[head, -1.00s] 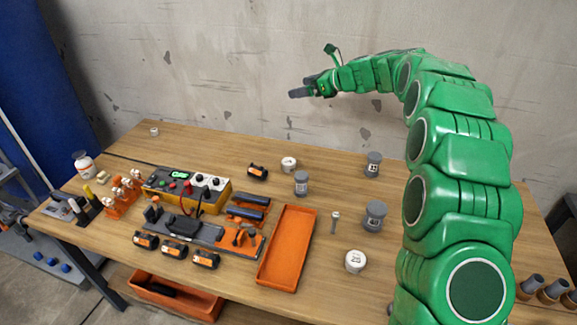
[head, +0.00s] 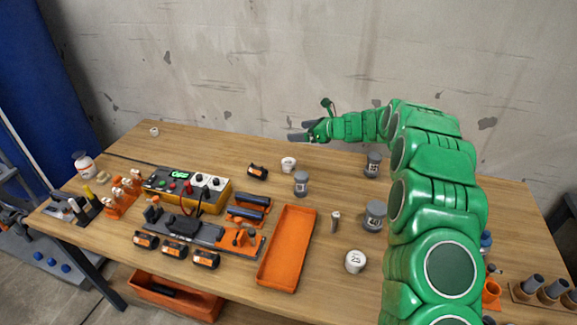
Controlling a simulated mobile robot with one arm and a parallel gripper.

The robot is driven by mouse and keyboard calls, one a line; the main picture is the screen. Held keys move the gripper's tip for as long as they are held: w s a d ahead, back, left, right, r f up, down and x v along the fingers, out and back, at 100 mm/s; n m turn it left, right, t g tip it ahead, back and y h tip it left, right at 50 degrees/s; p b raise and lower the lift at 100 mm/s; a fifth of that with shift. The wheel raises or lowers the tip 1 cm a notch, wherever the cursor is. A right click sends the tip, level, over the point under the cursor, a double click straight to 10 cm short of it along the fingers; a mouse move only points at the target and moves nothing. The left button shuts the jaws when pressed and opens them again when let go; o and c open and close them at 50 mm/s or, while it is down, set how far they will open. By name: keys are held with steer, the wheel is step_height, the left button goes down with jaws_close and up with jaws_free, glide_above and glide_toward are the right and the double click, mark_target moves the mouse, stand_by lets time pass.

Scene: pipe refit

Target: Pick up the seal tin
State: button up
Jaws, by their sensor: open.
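Several small round white containers stand on the table, and I cannot tell for certain which one is the seal tin. One white tin (head: 289,163) is near the back middle. Another white tin (head: 355,261), with dark figures on its lid, is at the front, right of the orange tray. A smaller white one (head: 154,131) is at the far back left. My gripper (head: 296,137) is open and empty, and in the picture it is just above the back-middle tin. Its height over the table is hard to judge.
Grey jars (head: 301,184) stand beside the back-middle tin, at the back right (head: 373,164) and middle right (head: 374,215). A black cylinder with an orange band (head: 257,171) lies left of that tin. An orange tray (head: 287,248) and a yellow meter box (head: 187,187) take the middle.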

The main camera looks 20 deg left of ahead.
glide_toward(289, 161)
steer(key=x, duration=0.4)
steer(key=shift+s+f, duration=0.25)
steer(key=shift+f, duration=0.15)
steer(key=shift+r+x, duration=0.15)
steer(key=shift+x, duration=1.8)
steer(key=shift+r+x, duration=0.15)
steer(key=shift+x, duration=1.8)
steer(key=shift+w, duration=0.2)
steer(key=c, duration=1.1)
steer(key=shift+o, duration=0.2)
steer(key=shift+r, duration=0.1)
